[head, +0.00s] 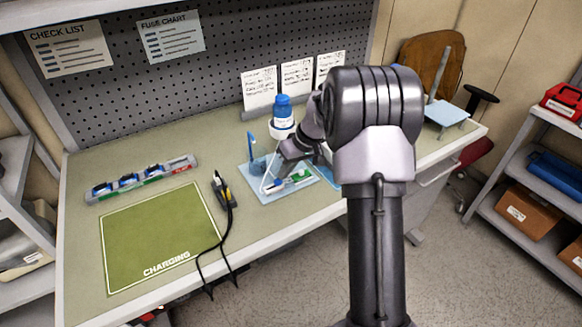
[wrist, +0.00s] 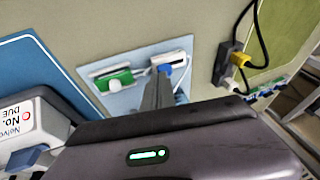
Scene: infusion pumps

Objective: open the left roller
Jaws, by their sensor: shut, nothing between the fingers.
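A light-blue plate (head: 286,194) lies on the bench with two white roller clamps on it. The left roller clamp (head: 272,186) has a blue roller; in the wrist view, seen from the opposite side, it is on the right (wrist: 182,57). The other clamp (head: 299,177) has a green part and shows at the left in the wrist view (wrist: 116,80). My gripper (wrist: 161,76) is shut and empty. Its tips are at the blue roller and partly hide it; I cannot tell whether they touch it. My gripper (head: 276,172) also shows in the head view.
A blue-capped bottle (head: 283,112) stands behind the plate. A black and yellow plug (head: 224,190) with a dark cable lies left of it. The green charging mat (head: 158,235) is bare. A grey rack with blue parts (head: 141,180) lies behind the mat.

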